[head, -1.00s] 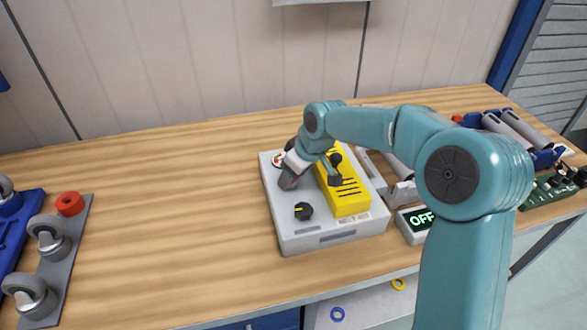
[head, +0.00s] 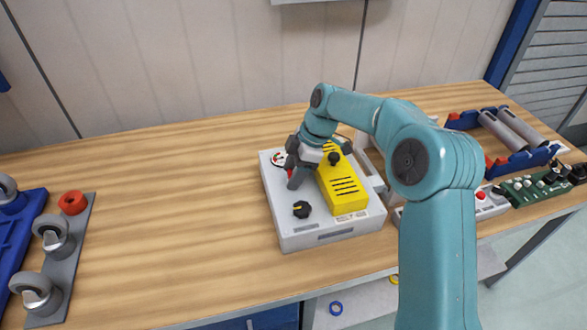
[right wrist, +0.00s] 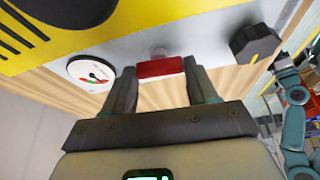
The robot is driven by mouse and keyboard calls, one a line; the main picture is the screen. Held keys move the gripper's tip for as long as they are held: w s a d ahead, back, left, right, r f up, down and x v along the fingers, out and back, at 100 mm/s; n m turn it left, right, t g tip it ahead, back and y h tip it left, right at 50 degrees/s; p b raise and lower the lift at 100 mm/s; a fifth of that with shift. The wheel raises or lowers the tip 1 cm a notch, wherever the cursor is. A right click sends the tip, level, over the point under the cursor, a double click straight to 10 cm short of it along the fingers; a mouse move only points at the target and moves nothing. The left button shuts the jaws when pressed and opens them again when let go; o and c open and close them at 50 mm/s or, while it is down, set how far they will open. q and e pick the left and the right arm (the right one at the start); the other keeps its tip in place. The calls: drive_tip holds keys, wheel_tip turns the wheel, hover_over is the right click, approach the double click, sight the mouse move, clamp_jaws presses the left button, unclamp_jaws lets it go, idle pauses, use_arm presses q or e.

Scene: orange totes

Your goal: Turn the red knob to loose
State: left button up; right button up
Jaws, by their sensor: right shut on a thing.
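In the head view my right gripper (head: 292,174) reaches the box's top left of the yellow block, with only a sliver of red showing. My left gripper is not in view.
A round gauge (head: 279,160) and a black knob (head: 302,209) flank the red knob on the box. Casters on a grey plate (head: 66,268) stand at left. A green circuit board (head: 535,188) and blue rack (head: 520,163) are at right. The table's left middle is clear.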

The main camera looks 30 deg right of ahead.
drive_tip(key=shift+n, duration=0.6)
drive_tip(key=shift+f+g, duration=0.1)
drive_tip(key=shift+g, duration=0.2)
drive_tip(key=o, duration=1.1)
drive_tip(key=shift+c, duration=0.2)
drive_tip(key=p+v, duration=0.2)
drive_tip(key=v, duration=1.4)
drive_tip(key=shift+d+p, duration=0.2)
drive_tip(key=shift+p, duration=0.1)
